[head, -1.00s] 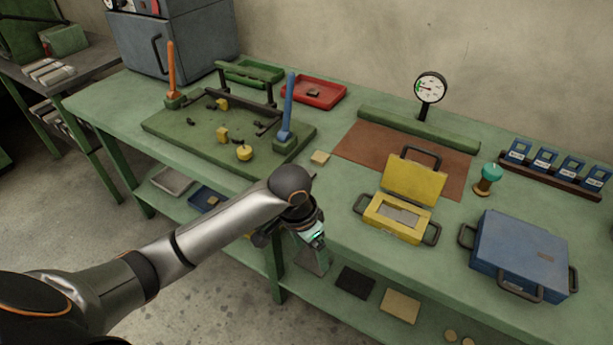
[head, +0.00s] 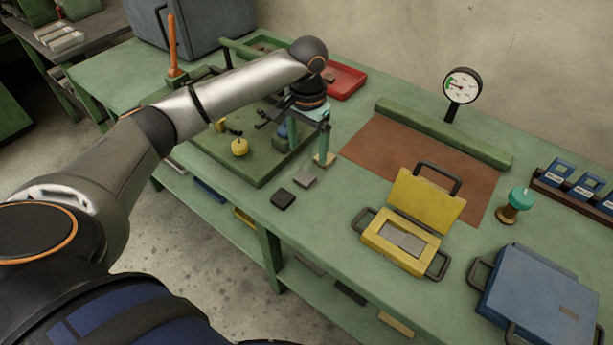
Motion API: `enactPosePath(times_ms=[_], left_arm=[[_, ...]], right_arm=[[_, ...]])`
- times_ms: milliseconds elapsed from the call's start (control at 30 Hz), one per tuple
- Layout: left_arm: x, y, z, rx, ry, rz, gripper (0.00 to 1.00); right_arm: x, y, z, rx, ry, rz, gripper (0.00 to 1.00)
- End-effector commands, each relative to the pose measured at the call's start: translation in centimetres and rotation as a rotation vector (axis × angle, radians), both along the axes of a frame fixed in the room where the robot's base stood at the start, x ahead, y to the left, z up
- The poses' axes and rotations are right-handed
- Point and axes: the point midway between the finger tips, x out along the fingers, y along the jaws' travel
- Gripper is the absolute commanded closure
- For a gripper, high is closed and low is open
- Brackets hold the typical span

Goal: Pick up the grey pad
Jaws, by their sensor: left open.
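A small square grey pad (head: 305,177) lies on the green bench top. A black pad (head: 283,199) lies just in front of it to the left, and a beige pad (head: 325,158) lies just behind it to the right. My left gripper (head: 309,150) is open and empty. It points down above the bench, slightly behind the grey pad in the picture, with one finger in front of part of the beige pad. Whether that finger touches the beige pad I cannot tell. My right gripper is not in view.
An open yellow case (head: 372,242) with a grey insert stands to the right, near a blue case (head: 540,300). A green board (head: 255,172) with a blue handle, mostly hidden by my arm, lies left. A brown mat (head: 385,150) and gauge (head: 462,88) are behind.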

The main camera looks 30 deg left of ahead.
Motion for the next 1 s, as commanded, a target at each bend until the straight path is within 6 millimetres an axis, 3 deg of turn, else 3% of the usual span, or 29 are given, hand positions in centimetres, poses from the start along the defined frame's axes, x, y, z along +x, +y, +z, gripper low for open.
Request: enactPosePath(times_ms=[600,867,1000], left_arm=[[-0.1,-0.1,-7.3,0.000,0.000,-0.002,0.12],[-0.1,-0.1,-7.7,0.000,-0.002,-0.002,0.12],[-0.1,-0.1,-7.7,0.000,-0.002,-0.002,0.25]], right_arm=[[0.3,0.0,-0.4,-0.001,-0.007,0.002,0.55],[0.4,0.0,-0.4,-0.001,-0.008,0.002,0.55],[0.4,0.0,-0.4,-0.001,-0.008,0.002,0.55]])
